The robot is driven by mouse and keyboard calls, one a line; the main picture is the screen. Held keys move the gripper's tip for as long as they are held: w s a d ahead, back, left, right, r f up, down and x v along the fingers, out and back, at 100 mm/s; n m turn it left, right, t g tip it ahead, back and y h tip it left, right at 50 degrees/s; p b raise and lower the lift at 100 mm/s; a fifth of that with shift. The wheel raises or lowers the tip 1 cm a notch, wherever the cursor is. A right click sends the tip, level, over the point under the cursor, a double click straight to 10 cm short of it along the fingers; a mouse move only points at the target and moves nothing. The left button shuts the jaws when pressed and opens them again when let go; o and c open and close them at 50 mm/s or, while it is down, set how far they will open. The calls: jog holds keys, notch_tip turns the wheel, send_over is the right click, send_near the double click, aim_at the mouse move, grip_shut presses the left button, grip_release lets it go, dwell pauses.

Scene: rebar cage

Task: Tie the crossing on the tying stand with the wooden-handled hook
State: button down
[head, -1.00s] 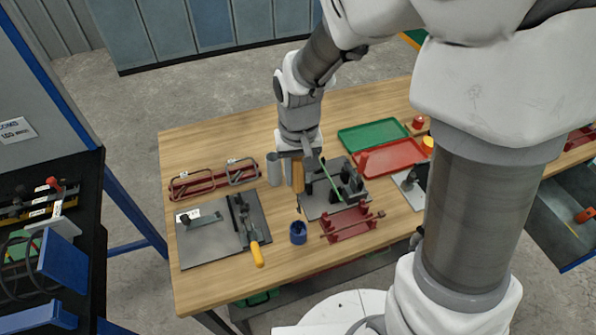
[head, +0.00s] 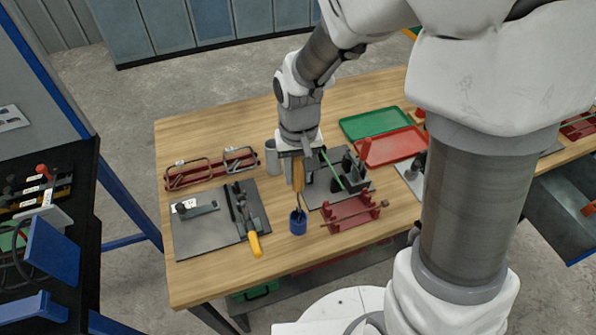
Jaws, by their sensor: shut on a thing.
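My gripper (head: 297,157) is over the bench, shut on the wooden-handled hook. Its orange-brown handle (head: 298,177) hangs upright below the jaws. The dark hook end reaches down to the mouth of the blue cup (head: 298,227); I cannot tell whether it is inside or in front. The tying stand (head: 317,192) is a grey plate with black posts, just right of my gripper. A green bar (head: 331,170) slants across it. My gripper partly hides the stand, and the crossing is too small to make out.
A red rack (head: 352,213) with a rod stands right of the cup. Left are a grey plate (head: 205,238), a yellow-handled tool (head: 254,245) and a red rack with wire frames (head: 210,172). Green (head: 372,124) and red (head: 398,146) trays lie behind. The front left bench is clear.

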dwell(0.3)
notch_tip(320, 180, up, 7)
jog(key=p, duration=0.5)
jog(key=shift+r, duration=0.1)
jog(key=shift+w, duration=0.1)
